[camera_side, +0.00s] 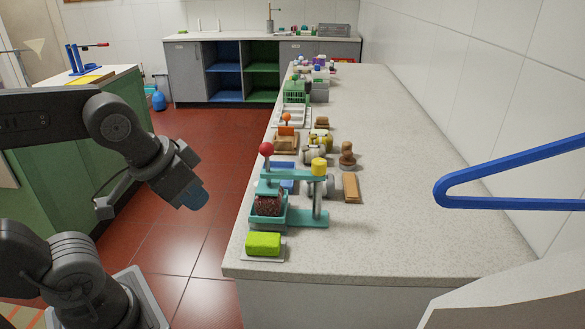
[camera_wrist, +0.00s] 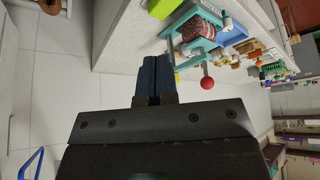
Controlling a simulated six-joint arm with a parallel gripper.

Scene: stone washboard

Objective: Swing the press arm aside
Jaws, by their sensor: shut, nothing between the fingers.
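The teal press (camera_side: 307,219) stands on the near end of the long stone counter. Its press arm (camera_side: 293,174) runs level from a post with a yellow cap (camera_side: 319,166) to a red ball knob (camera_side: 267,149) on the left. A dark red speckled block (camera_side: 269,202) sits in the press below the arm. My gripper (camera_side: 194,198) is left of the counter, over the floor and apart from the press. In the wrist view my gripper (camera_wrist: 154,72) has its blue fingers together and empty; the red knob (camera_wrist: 207,83) shows to their right.
A green sponge (camera_side: 264,243) lies on a white dish in front of the press. A wooden brush (camera_side: 351,187) and a brown stamp-like piece (camera_side: 347,155) are to its right. Several small items line the counter behind. A blue bar (camera_side: 510,171) crosses at the right. The counter's right side is clear.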

